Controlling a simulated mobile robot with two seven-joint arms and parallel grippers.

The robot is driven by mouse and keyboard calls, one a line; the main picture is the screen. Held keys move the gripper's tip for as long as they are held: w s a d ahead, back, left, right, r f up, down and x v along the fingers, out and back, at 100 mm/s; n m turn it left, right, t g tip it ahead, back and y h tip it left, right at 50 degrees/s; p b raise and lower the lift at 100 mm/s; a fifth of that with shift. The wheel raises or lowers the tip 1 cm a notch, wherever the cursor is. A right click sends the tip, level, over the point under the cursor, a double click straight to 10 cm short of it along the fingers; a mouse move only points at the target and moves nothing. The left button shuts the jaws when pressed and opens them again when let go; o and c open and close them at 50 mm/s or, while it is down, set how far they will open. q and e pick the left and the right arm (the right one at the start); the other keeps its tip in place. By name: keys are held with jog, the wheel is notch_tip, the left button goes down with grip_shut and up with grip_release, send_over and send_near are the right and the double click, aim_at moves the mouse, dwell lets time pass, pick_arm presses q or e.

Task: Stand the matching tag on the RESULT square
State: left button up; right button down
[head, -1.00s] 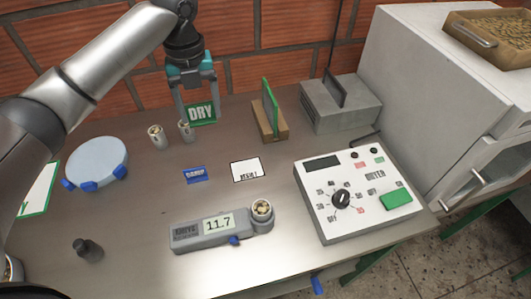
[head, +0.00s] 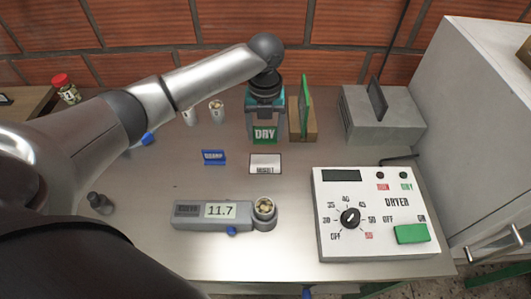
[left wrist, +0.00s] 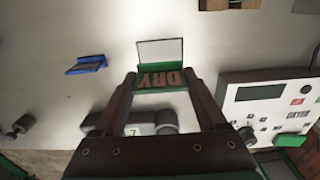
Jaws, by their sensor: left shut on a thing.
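My left gripper (head: 265,122) is shut on a green DRY tag (head: 265,135), which it holds upright just behind the white RESULT square (head: 265,163). In the left wrist view the DRY tag (left wrist: 162,80) sits between the fingers, at the edge of the RESULT square (left wrist: 160,51); I cannot tell whether it touches the table. A blue tag (head: 213,157) stands to the left of the square; its word is too small to read surely. The moisture meter (head: 212,214) reads 11.7, with beans in its round cup (head: 264,208). My right gripper is not in view.
A wooden block with a green upright plate (head: 305,110) stands close to the right of the left gripper. The dryer panel (head: 371,214) is at front right, a grey box (head: 382,115) behind it. Small cups of beans (head: 217,110) and a dark weight (head: 100,203) are at left.

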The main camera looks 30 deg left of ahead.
aim_at(265, 139)
pick_arm(q)
notch_tip(265, 139, down, 3)
jog(key=shift+f, duration=0.2)
jog(key=shift+f+b, duration=0.35)
jog(key=shift+f, duration=0.55)
jog(key=shift+f+b, duration=0.3)
jog(key=shift+f, duration=1.3)
jog(key=shift+f, duration=0.15)
jog(key=o, duration=1.2)
jog(key=shift+o, duration=0.2)
